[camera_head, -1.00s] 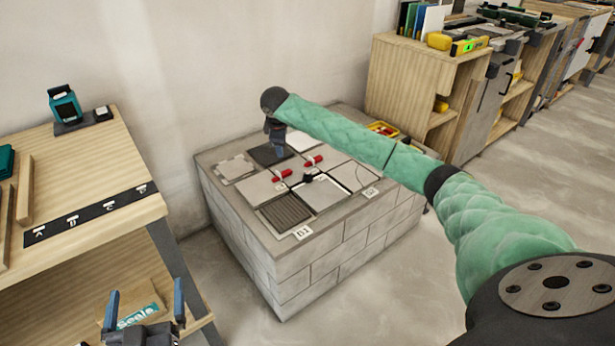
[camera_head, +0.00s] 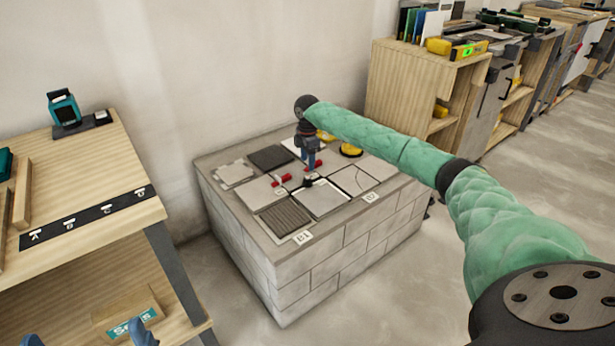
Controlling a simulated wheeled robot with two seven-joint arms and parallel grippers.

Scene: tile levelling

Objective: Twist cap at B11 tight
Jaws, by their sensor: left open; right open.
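Grey tiles lie on a block plinth (camera_head: 325,250), with small red caps (camera_head: 282,180) and a black cap (camera_head: 308,182) at the joints between them. Tags (camera_head: 302,237) stand at the front edge; I cannot read B11 on any cap. My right gripper (camera_head: 310,168) points down over the middle of the tiles, open, in front of the far red cap, which it partly hides. I cannot tell whether it touches that cap. My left gripper (camera_head: 86,337) is open and empty at the bottom left edge; only its blue fingertips show.
A wooden bench (camera_head: 95,190) with a lettered black strip stands at left, a box (camera_head: 128,312) on its lower shelf. A yellow round tool (camera_head: 351,150) sits at the plinth's back right. Wooden shelving (camera_head: 420,95) stands behind. Floor right of the plinth is clear.

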